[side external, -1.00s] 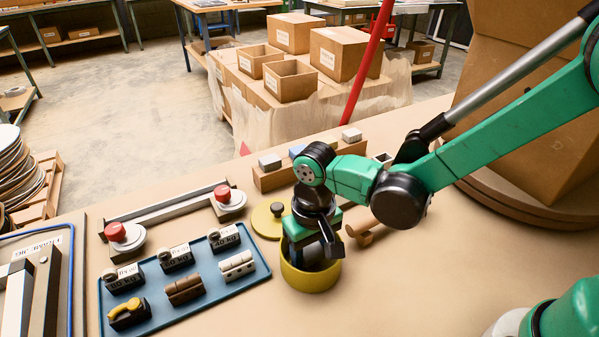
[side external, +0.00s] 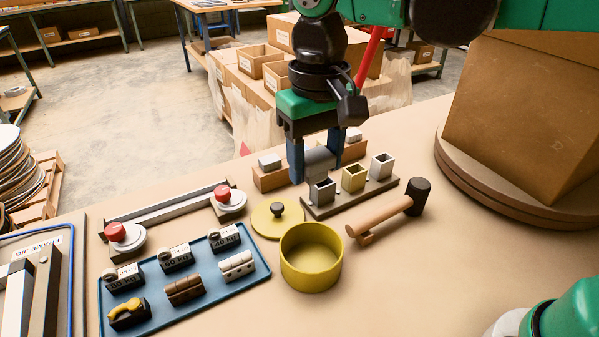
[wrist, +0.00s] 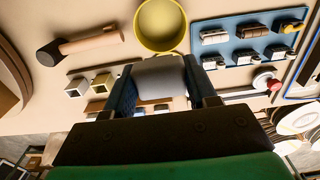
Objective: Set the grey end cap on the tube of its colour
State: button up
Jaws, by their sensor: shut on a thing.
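My gripper (side external: 317,170) is shut on a grey end cap (side external: 319,160), which shows between the blue fingers. In the wrist view the cap (wrist: 158,78) fills the gap between the fingers. The cap is just above the grey tube (side external: 322,193), the left one of three upright square tubes on a dark base (side external: 345,201). Whether cap and tube touch is unclear. A yellow tube (side external: 353,179) and a pale silver tube (side external: 381,166) stand to its right, open at the top. The gripper hides the grey tube in the wrist view.
A yellow pot (side external: 311,260) stands open in front of the tubes, its lid (side external: 277,220) beside it. A mallet (side external: 389,216) lies to the right. A wooden block (side external: 268,181) with pale pieces is behind. A blue tray (side external: 205,285) of weights and tools lies left.

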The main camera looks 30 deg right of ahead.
jog(key=shift+r, duration=0.95)
jog(key=shift+w+d+f, duration=1.5)
jog(key=shift+w+f, duration=0.25)
jog(key=shift+f, duration=0.35)
jog(key=shift+w+d+f, duration=1.5)
jog(key=shift+w+f, duration=0.25)
jog(key=shift+f, duration=0.4)
jog(key=shift+w+d+f, duration=1.5)
jog(key=shift+w+f, duration=0.25)
jog(key=shift+f, duration=0.35)
jog(key=shift+f, duration=0.85)
jog(key=o, duration=1.4)
jog(key=shift+r, duration=0.1)
notch_tip(320, 180, up, 7)
